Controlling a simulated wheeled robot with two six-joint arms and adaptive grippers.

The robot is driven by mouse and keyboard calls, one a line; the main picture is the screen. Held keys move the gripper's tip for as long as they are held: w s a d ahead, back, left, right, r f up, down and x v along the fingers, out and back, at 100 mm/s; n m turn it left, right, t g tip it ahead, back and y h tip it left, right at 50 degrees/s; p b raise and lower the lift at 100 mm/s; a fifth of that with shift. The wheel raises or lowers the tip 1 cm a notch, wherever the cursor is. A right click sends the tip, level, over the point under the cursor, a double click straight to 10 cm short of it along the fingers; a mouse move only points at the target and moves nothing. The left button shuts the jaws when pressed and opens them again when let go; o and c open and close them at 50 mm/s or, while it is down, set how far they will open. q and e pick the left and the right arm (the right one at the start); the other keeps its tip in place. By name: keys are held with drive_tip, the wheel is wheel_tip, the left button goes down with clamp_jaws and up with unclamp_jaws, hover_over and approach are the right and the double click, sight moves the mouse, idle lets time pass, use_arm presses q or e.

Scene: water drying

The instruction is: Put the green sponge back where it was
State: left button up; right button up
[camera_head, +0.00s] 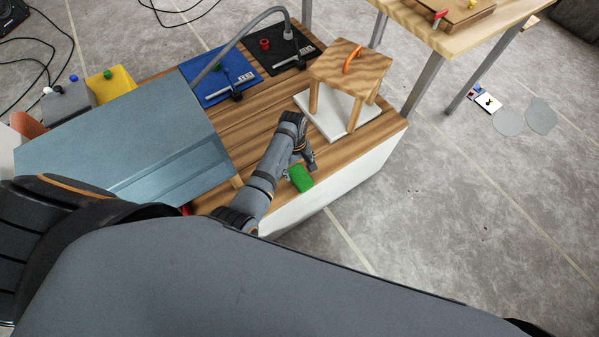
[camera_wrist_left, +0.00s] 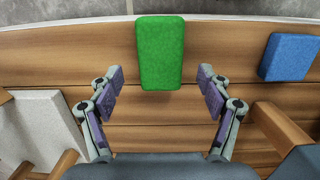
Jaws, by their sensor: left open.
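The green sponge (camera_head: 300,178) lies on the wooden counter top (camera_head: 222,123) near its front edge. In the left wrist view the green sponge (camera_wrist_left: 160,52) lies flat, just ahead of and centred between my left fingertips. My left gripper (camera_head: 301,156) is low over the counter beside the sponge. In the wrist view the left gripper (camera_wrist_left: 160,82) is open with nothing held; its fingers are spread to either side, apart from the sponge. My right gripper is in neither view.
A blue sponge (camera_wrist_left: 289,57) lies right of the green one in the wrist view. A small wooden stool (camera_head: 352,66) stands on a white slab (camera_head: 314,114). A blue mat (camera_head: 218,78) and a black mat (camera_head: 283,50) lie behind. A blue-grey panel (camera_head: 120,130) is left.

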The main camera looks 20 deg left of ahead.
sight(297, 172)
use_arm(q)
wheel_tip(297, 172, up, 7)
drive_tip(key=p, duration=0.1)
drive_tip(key=shift+w+a, duration=0.25)
drive_tip(key=shift+a, duration=0.1)
